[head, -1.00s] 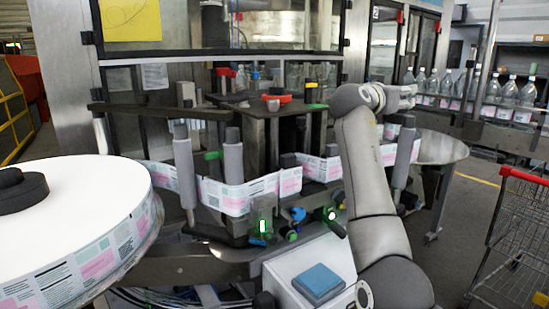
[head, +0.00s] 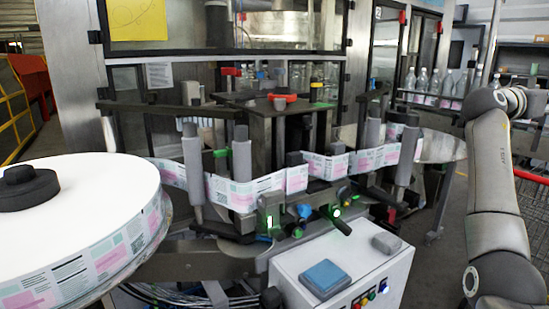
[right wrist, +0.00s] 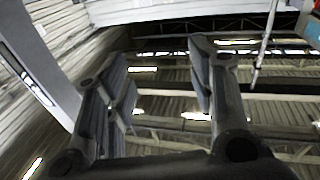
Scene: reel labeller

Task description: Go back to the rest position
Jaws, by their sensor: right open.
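My right arm (head: 492,185) stands at the right side of the head view, bent upward, apart from the labeller. Its gripper cannot be made out in the head view. In the right wrist view, my right gripper (right wrist: 165,95) has its two fingers spread wide with nothing between them. My left arm and gripper are not in view.
The labeller has a large label reel (head: 80,215) at the left and a label web (head: 235,190) running around rollers. A white control box (head: 340,275) stands in front. Bottles (head: 440,85) line a conveyor behind my right arm. A red-handled trolley (head: 530,182) is at the far right.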

